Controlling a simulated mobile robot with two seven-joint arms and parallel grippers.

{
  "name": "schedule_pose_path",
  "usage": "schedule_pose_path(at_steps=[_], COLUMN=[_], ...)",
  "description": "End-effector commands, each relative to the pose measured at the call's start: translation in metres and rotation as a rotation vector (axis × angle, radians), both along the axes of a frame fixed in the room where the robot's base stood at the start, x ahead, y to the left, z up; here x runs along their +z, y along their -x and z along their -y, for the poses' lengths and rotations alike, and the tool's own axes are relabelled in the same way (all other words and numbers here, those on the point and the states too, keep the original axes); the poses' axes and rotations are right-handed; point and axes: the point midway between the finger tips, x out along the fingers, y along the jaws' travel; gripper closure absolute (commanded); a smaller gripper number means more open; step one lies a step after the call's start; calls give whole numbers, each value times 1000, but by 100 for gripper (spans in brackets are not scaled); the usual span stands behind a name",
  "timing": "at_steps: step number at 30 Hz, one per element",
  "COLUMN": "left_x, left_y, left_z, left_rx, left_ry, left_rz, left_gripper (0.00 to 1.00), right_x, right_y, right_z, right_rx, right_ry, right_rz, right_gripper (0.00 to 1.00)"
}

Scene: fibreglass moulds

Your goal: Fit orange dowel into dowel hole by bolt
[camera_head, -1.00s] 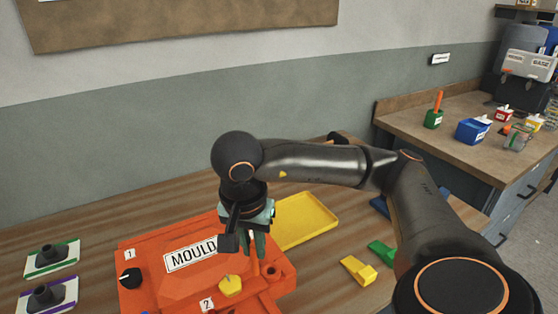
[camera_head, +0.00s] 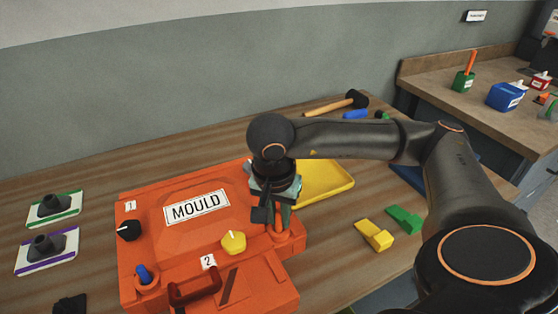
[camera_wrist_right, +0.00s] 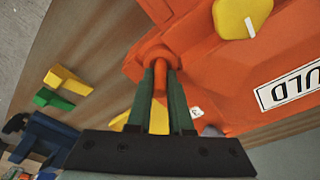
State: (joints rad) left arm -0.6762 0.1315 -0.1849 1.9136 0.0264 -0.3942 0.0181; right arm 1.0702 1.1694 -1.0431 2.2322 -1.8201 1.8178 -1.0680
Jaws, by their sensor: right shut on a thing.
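My right gripper (camera_head: 282,226) is shut on the orange dowel (camera_wrist_right: 160,76), which stands between the fingers. It is at the round dowel boss (camera_wrist_right: 157,50) on the right corner of the orange mould (camera_head: 150,209). The dowel's end overlaps the boss in the right wrist view; I cannot tell how far it is in the hole. The yellow bolt knob (camera_head: 233,241), by label 2, is left of the gripper. A black knob (camera_head: 129,230) is by label 1, and a blue peg (camera_head: 143,273) stands in the front left boss. My left gripper is not in view.
A yellow tray (camera_head: 336,187) lies behind my right gripper. Yellow (camera_head: 374,235) and green (camera_head: 404,219) wedges lie to the right. A mallet (camera_head: 340,102) lies at the back. Two plates with dark cones (camera_head: 54,204) are at the left. Bare table lies behind the mould.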

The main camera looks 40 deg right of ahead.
Motion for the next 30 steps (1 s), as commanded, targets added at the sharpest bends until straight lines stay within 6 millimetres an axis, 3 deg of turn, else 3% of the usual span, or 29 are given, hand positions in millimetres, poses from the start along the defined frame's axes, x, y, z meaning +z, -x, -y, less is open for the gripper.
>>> schedule_pose_path(at_steps=[4, 5, 7, 17, 22, 30], left_x=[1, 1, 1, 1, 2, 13], left_y=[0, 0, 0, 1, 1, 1], left_z=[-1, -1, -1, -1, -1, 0], left_rx=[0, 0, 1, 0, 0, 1], left_ry=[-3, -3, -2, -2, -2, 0], left_rz=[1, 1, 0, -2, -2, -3], left_gripper=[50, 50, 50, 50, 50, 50], right_x=[1, 1, 2, 7, 31, 92], right_y=[1, 2, 1, 0, 1, 5], right_z=[-5, -5, -5, -4, -8, -15], right_rx=[11, 12, 11, 7, 10, 7], right_ry=[-14, -15, -14, -11, -12, -9], right_rz=[-3, -4, -3, 2, 7, 7], right_gripper=[100, 78, 70, 70, 70, 70])
